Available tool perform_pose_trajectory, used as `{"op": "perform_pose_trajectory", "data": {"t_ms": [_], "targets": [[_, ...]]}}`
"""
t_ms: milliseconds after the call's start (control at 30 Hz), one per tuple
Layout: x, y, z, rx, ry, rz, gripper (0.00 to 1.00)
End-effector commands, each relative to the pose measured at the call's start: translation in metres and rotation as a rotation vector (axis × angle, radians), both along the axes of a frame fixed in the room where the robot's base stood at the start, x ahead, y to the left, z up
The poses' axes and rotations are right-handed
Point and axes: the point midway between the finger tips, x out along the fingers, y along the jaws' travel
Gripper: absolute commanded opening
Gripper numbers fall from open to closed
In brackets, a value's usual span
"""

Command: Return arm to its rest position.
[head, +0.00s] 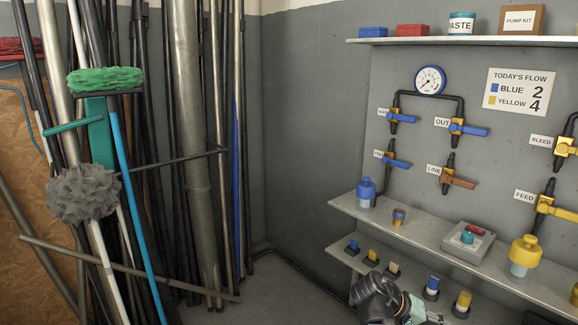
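My gripper (416,311) shows only partly at the bottom edge of the head view, right of centre. It is a dark rounded body with a pale greenish part on its right side. The fingertips are cut off or hidden, so I cannot tell whether it is open or shut, or whether it holds anything. It appears in front of the lower shelf (340,251), near the small blue, yellow and tan plugs on it. I cannot tell whether it touches the shelf.
The middle shelf (405,223) holds a blue bottle (366,192), a button box (468,241) and a yellow bottle (524,256). Valves with blue, brown and yellow handles and a gauge (430,80) are above. Poles and mops (105,80) lean at left. Floor (275,290) shows between.

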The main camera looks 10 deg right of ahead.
Motion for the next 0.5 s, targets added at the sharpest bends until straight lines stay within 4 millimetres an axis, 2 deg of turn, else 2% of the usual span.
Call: {"op": "perform_pose_trajectory", "data": {"t_ms": [267, 500], "targets": [[0.003, 0.045, -0.072, 0.21, 0.14, 0.117, 0.5], [-0.018, 0.09, -0.133, 0.393, 0.248, 0.183, 0.5]]}}
